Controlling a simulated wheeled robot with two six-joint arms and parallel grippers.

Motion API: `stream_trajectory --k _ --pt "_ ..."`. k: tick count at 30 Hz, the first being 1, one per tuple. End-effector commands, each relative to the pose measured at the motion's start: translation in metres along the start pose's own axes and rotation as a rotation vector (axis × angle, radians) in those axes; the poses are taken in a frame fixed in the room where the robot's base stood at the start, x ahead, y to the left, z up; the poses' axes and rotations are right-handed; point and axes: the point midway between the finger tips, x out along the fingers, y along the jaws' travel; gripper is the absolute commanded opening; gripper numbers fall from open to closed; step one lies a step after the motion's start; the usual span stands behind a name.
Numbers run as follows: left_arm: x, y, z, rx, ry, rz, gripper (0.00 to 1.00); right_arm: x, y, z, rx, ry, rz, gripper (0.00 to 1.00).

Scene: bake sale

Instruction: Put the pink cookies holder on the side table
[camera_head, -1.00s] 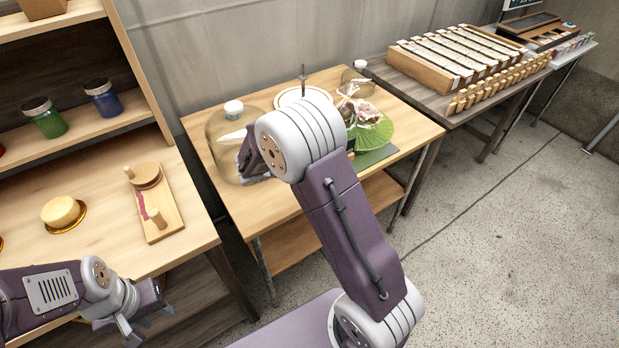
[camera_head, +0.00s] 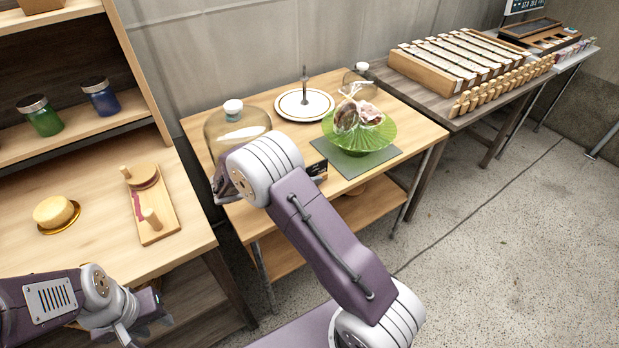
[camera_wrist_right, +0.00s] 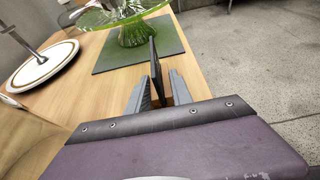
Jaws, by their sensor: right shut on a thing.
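A small black card holder (camera_head: 318,170) with faint light print stands upright by the green mat (camera_head: 372,164). In the right wrist view this dark thin holder (camera_wrist_right: 154,62) shows nearly edge-on between the fingers of my right gripper (camera_wrist_right: 157,92), which is shut on it. In the head view my right arm hides that gripper. The print is too small to read. A clear bag of pinkish things (camera_head: 362,112) sits on a green glass stand (camera_head: 352,135) on the mat. My left gripper (camera_head: 146,322) is open and empty at the lower left.
The wooden table (camera_head: 385,183) also bears a glass dome (camera_head: 238,125) and a white plate with a central rod (camera_head: 290,108). A left counter holds a board (camera_head: 160,215) and a yellow cake (camera_head: 55,211). Another table (camera_head: 440,105) stands at the right.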

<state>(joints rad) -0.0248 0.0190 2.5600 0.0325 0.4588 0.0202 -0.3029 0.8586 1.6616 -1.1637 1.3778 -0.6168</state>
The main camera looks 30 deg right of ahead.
Motion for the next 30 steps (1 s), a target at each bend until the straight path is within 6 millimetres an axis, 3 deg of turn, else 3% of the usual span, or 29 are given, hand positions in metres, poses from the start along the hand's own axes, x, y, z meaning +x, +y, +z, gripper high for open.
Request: stream_trajectory --k 4,5,7,18,30 --pt "0.001 0.000 0.000 0.000 0.000 0.000 0.36 0.001 0.000 -0.003 -0.001 0.000 0.000 0.00" --pt "0.001 0.000 0.000 0.000 0.000 0.000 0.36 0.001 0.000 -0.003 -0.001 0.000 0.000 0.29" --pt "0.000 0.000 0.000 0.000 0.000 0.000 0.36 0.001 0.000 -0.003 -0.001 0.000 0.000 0.48" --pt "-0.002 0.000 0.000 0.000 0.000 0.000 0.36 -0.003 0.000 0.002 0.001 0.000 0.001 0.48" --pt "-0.024 0.001 -0.003 0.000 0.000 0.000 0.36 -0.097 0.001 0.002 -0.001 0.000 0.003 0.48"
